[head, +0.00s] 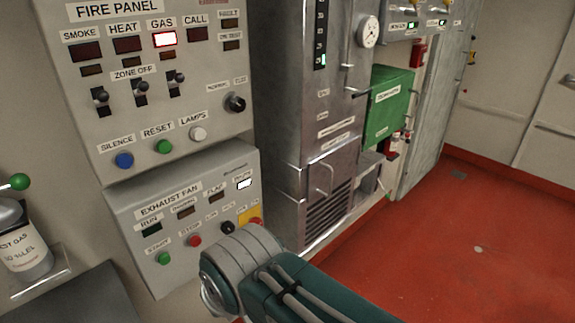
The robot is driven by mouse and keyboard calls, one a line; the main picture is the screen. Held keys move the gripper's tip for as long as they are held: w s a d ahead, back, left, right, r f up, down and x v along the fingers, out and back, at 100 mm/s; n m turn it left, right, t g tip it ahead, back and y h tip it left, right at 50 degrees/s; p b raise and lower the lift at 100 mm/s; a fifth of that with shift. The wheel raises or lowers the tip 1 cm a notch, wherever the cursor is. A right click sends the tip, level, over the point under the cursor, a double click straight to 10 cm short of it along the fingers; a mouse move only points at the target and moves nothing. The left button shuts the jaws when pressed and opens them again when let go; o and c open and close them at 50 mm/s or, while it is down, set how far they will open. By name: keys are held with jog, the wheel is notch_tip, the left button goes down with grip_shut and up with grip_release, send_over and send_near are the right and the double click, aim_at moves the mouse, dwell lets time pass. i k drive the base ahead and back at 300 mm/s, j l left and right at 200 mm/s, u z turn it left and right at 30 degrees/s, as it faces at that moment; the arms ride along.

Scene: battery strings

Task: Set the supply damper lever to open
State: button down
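I see no lever labelled as the supply damper in the head view. A green ball knob (19,182) on a short stem shows at the left edge, by a gas bottle (24,250) with a partly cut-off label; I cannot tell whether it belongs to any damper. My gripper is out of view. Only a teal and grey link of my arm shows at the bottom centre, in front of the exhaust fan box's lower right corner.
The fire panel (132,57) has its GAS lamp lit. Below it hangs the exhaust fan box (150,235). A tall metal cabinet (322,110), a green box (388,112) and a grey cabinet (436,100) stand further back. Red floor (480,235) is clear at the right.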

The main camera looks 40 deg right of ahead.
aim_at(387, 196)
jog(key=k+l+z, duration=0.15)
jog(key=k, duration=0.4)
jog(key=z, duration=1.85)
jog(key=i+z, duration=0.1)
jog(key=i, duration=0.75)
jog(key=i+z, duration=0.1)
jog(key=i, duration=0.75)
jog(key=i+j+z, duration=0.15)
jog(key=i, duration=0.7)
